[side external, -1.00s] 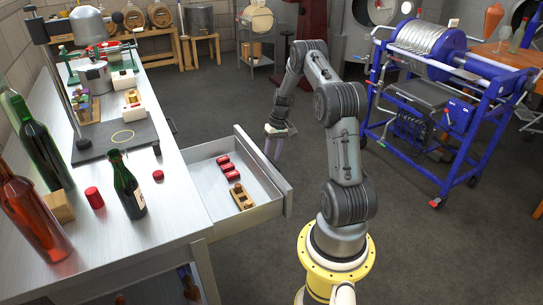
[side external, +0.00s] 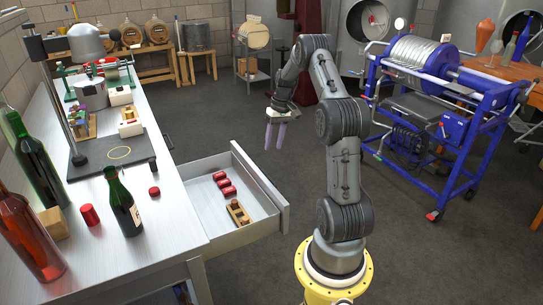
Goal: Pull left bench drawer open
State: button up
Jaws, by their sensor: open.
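The bench drawer (side external: 272,196) is pulled out from the front of the steel bench (side external: 172,209) and its inside shows. The handle on the drawer's front face is turned away from the camera and hidden.
On the bench stand a dark green bottle (side external: 123,201), a red bottle (side external: 28,237), a red cap (side external: 90,215) and a black stand plate (side external: 118,158). A blue wheeled machine (side external: 435,110) stands to the right. The floor beyond the drawer is clear.

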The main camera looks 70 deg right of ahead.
notch_tip(320, 180, up, 2)
jog(key=shift+s+d, duration=0.15)
dwell(0.5)
jog(key=w+a+r+n+t+h, duration=0.1)
jog(key=w+a+r+n, duration=0.2)
jog(key=w+a+r, duration=0.45)
jog(key=w+a+r+n+h, duration=0.15)
jog(key=w+a+r, duration=0.25)
jog(key=a+r, duration=0.5)
jog(key=s+a+r+n+t, duration=0.1)
jog(key=s+a+r+n, duration=0.1)
jog(key=s+a, duration=0.35)
jog(key=s+a+r+n+t, duration=0.1)
jog(key=s+a+r, duration=0.15)
jog(key=a, duration=0.65)
jog(key=s+a+r+n+t, duration=0.1)
jog(key=s+a+r+n, duration=0.15)
jog(key=a, duration=0.55)
jog(key=s+a+f+m, duration=0.1)
jog(key=s+a+f, duration=0.1)
jog(key=s+f, duration=0.5)
jog(key=s+y, duration=0.1)
jog(key=s, duration=0.1)
jog(key=shift+s+f, duration=0.2)
jog(key=shift+s, duration=0.2)
